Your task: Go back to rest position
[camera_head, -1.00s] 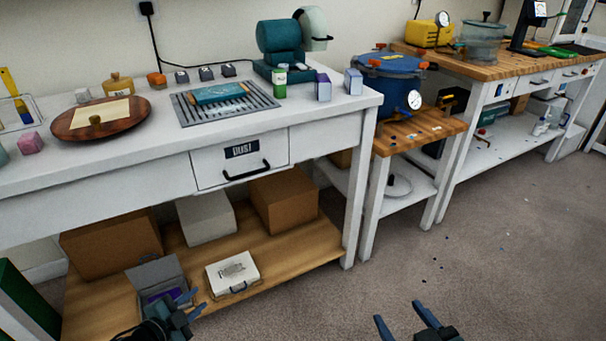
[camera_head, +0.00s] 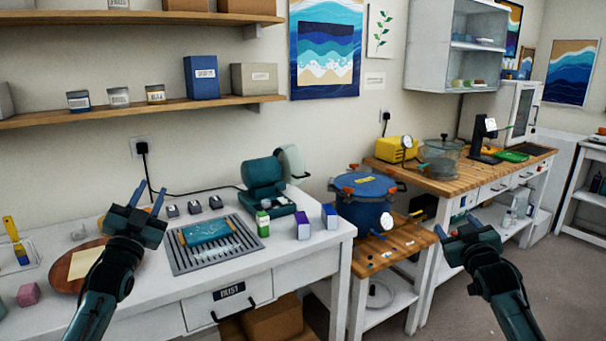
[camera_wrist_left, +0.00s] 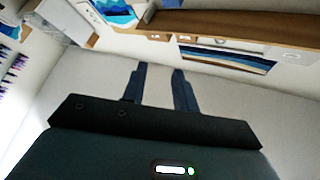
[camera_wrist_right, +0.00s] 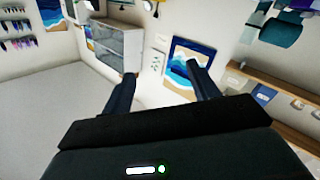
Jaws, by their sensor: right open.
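My left gripper (camera_head: 148,196) is raised in front of the white workbench at the left of the head view. Its fingers stand apart with nothing between them, and they also show apart in the left wrist view (camera_wrist_left: 158,85). My right gripper (camera_head: 456,226) is raised in front of the wooden stand at the right. It is open and empty; its fingers are spread in the right wrist view (camera_wrist_right: 160,85).
The white workbench (camera_head: 300,262) holds a grated tray (camera_head: 186,266), a teal machine (camera_head: 265,180) and small boxes. A blue pressure pot (camera_head: 364,212) stands on a wooden stand (camera_head: 412,242). Shelves (camera_head: 130,112) hang above. Floor at the lower right is clear.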

